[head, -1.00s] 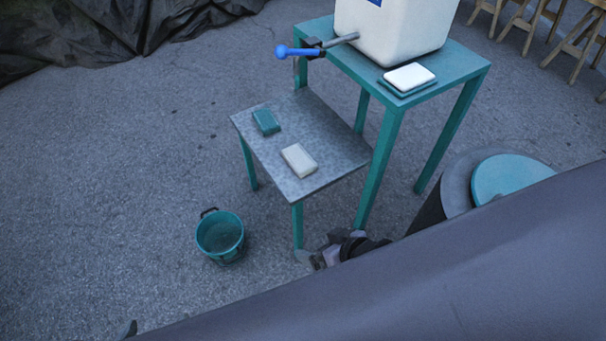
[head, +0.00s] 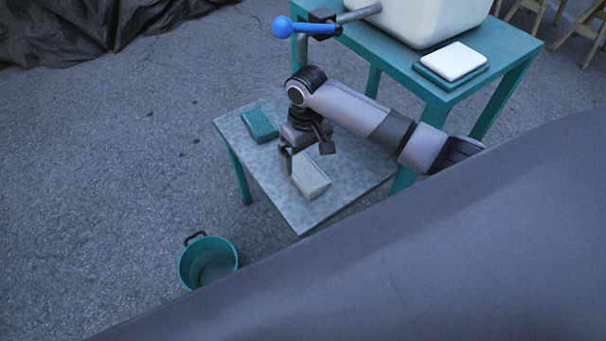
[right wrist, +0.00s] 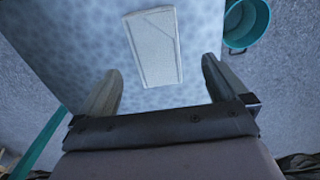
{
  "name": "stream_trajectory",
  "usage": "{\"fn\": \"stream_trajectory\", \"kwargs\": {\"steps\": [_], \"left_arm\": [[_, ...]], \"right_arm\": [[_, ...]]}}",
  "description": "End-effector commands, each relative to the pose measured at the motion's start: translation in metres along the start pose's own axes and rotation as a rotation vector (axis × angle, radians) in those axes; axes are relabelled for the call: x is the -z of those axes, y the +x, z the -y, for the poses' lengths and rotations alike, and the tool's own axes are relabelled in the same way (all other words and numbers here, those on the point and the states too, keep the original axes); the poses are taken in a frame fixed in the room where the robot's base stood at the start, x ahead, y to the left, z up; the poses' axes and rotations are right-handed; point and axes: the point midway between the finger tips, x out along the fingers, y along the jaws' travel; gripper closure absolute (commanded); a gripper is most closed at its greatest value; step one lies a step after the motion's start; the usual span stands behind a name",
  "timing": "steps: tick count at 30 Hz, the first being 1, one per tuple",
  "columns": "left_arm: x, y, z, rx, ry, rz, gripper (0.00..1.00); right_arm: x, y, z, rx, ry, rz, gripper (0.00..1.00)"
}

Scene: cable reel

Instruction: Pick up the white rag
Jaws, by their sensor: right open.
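The white rag (head: 311,181) is a folded pale block lying flat on the low grey-topped table, near its front corner. My right gripper (head: 306,160) is above the table, pointing down at the rag's back end. In the right wrist view the rag (right wrist: 154,46) lies beyond the two spread fingers (right wrist: 161,86), roughly centred between them. The gripper is open and empty, and nothing shows it touching the rag. A second white folded piece (head: 454,61) lies on a teal one on the tall table. My left gripper is not in view.
A teal folded rag (head: 260,124) lies at the back left of the low table (head: 345,194). The tall teal table (head: 510,58) carries a white tank with a blue-handled tap (head: 284,27). A teal bucket (head: 190,264) stands on the ground.

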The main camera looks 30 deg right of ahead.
Motion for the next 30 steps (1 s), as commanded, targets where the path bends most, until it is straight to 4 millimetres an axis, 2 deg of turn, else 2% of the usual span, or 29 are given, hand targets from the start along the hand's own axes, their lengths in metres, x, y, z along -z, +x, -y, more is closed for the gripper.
{"fn": "stream_trajectory", "kwargs": {"steps": [5,8,16,24,25,27,30], "left_arm": [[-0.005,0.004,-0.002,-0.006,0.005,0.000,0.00],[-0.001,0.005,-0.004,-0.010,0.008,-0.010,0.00],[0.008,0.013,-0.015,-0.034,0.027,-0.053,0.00],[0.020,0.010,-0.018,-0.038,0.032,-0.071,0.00],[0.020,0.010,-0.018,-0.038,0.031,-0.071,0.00],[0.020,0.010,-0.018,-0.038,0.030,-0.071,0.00],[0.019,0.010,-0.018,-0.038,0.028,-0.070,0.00]], "right_arm": [[-0.001,0.018,-0.002,-0.003,0.002,0.006,0.00],[-0.003,0.026,-0.003,-0.003,0.001,0.006,0.00],[-0.007,0.065,-0.006,-0.003,0.000,0.005,0.00],[-0.007,0.069,-0.006,-0.002,-0.001,0.003,0.00],[-0.007,0.069,-0.006,-0.002,-0.001,0.003,0.06],[-0.007,0.069,-0.006,-0.002,-0.001,0.003,0.29],[-0.007,0.069,-0.006,-0.003,0.000,0.003,0.57]]}}
